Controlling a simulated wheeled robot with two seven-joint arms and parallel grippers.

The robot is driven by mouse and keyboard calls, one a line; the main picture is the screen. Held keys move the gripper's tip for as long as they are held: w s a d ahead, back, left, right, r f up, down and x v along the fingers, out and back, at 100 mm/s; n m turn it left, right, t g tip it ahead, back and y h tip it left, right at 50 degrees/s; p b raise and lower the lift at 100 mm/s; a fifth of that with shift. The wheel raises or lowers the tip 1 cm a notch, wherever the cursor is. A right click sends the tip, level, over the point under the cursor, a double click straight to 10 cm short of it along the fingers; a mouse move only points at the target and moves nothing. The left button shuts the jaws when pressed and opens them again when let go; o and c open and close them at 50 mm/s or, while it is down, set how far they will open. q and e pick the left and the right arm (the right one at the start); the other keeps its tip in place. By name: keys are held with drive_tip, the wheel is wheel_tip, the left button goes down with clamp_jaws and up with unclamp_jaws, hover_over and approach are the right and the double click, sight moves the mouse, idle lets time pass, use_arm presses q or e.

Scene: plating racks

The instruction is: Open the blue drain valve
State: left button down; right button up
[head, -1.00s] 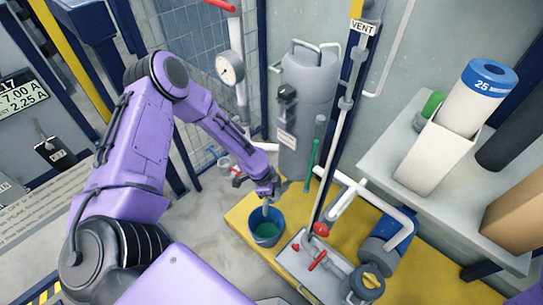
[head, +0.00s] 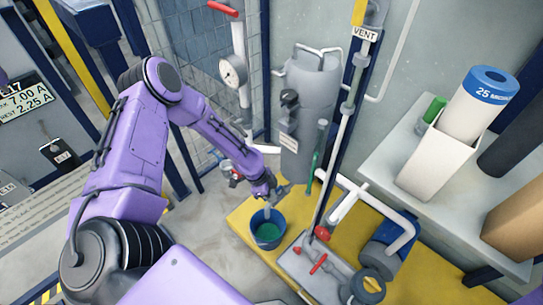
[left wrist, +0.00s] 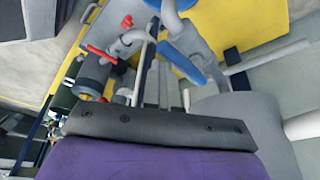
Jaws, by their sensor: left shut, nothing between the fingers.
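My left gripper (head: 280,190) is shut and empty, low in front of the grey tank (head: 312,90) and above a blue bucket (head: 258,243) with green contents. In the left wrist view, a blue bar-like part (left wrist: 182,62) lies just beyond the gripper's fingers (left wrist: 168,88). It looks like the blue drain valve's handle. I cannot tell whether the fingers touch it. In the head view the valve is not clearly visible; the gripper and wrist cover that spot. My right gripper is not in view.
Red-handled valves (head: 322,233) and a blue pump (head: 385,248) stand right of the bucket on a yellow base (head: 245,215). A vertical vent pipe (head: 340,130) rises beside the tank. A grey shelf (head: 385,165) carries a filter cartridge. Floor left of the base is open.

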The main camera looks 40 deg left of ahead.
use_arm(q)
drive_tip(key=shift+a, duration=0.4)
drive_tip(key=w+p+v, duration=0.1)
drive_tip(key=p+v, duration=0.6)
drive_tip(key=v, duration=0.2)
drive_tip(key=shift+w+r+p, duration=0.35)
drive_tip(key=shift+w+r, duration=0.05)
drive_tip(key=shift+r, duration=0.1)
